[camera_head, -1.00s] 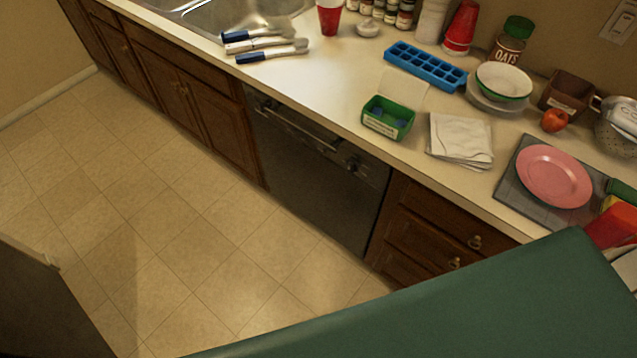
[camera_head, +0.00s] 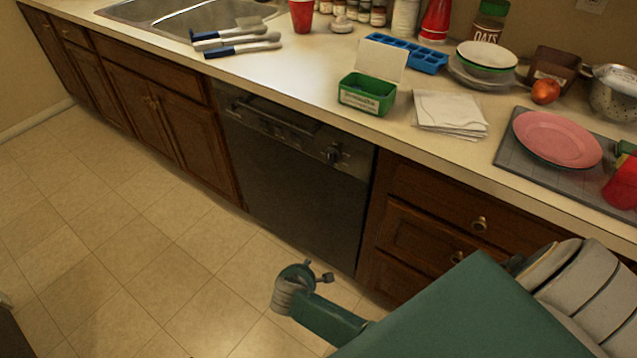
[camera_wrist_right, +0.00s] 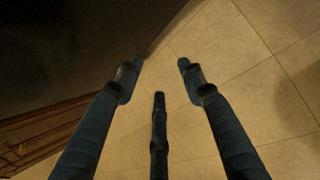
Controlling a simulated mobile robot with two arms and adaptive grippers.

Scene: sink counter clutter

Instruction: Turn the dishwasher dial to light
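The dishwasher (camera_head: 290,190) has a dark front set under the counter, with a handle along its top panel. Its small dark dial (camera_head: 333,154) is at the right end of that panel; its markings are too small to read. My right arm comes in from the lower right in the head view, below and in front of the dishwasher and apart from the dial. In the right wrist view my right gripper (camera_wrist_right: 158,76) has its fingers spread, with nothing between them and the floor tiles beyond. The dial cannot be made out in that view. My left gripper is in neither view.
The counter above holds a green box (camera_head: 368,93), a folded cloth (camera_head: 449,113), brushes (camera_head: 242,48) and a pink plate (camera_head: 557,138) near its front. Wooden drawers (camera_head: 430,215) with knobs stand right of the dishwasher. The floor (camera_head: 170,250) in front is clear.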

